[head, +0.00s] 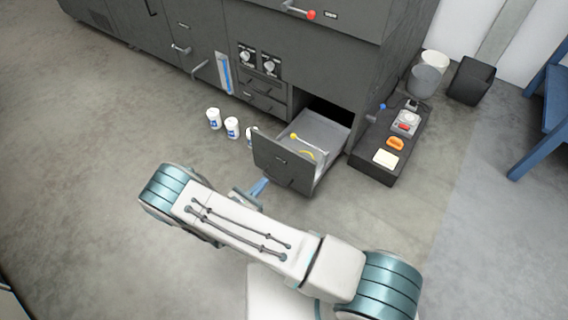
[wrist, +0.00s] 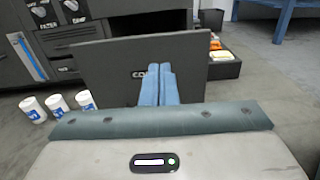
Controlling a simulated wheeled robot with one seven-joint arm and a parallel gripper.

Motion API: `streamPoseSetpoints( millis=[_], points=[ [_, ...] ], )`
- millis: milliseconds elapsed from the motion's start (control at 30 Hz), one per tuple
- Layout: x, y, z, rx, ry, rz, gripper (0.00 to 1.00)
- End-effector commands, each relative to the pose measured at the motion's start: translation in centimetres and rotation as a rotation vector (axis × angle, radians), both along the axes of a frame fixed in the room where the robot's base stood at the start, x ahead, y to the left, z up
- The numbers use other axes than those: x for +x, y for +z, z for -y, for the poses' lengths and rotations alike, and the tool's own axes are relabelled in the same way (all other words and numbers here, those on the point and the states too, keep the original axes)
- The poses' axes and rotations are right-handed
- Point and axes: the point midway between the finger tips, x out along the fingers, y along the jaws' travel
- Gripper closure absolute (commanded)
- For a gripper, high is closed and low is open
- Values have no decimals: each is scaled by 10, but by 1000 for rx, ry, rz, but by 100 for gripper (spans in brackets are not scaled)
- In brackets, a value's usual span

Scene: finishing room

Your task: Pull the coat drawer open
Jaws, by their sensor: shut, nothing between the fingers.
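The coat drawer (head: 281,163) is pulled out from the dark grey cabinet at floor level, and its inside shows in the head view. A yellow curved item and a rod with a yellow ball end lie in it. In the wrist view its dark front panel (wrist: 110,62) fills the middle, with lettering partly hidden behind my fingers. My gripper (wrist: 158,70) has its two blue fingers together with nothing between them, in front of the panel. In the head view my gripper (head: 262,184) is just in front of the drawer, partly hidden by my arm. I cannot tell whether the fingertips touch the panel.
Bins (head: 471,81) and a blue bench (head: 545,115) stand farther right. The floor at the left is clear.

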Motion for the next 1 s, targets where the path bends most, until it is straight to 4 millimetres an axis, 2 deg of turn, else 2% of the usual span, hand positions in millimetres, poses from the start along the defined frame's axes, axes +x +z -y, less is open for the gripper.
streamPoseSetpoints(
  millis=[133,267,700,1000],
  points=[
    [5,-7,2,-12,19,1,100],
    [20,-7,15,-12,15,1,100],
    [90,-8,70,-10,13,1,100],
    [109,-6,84,-10,16,0,100]
  ],
)
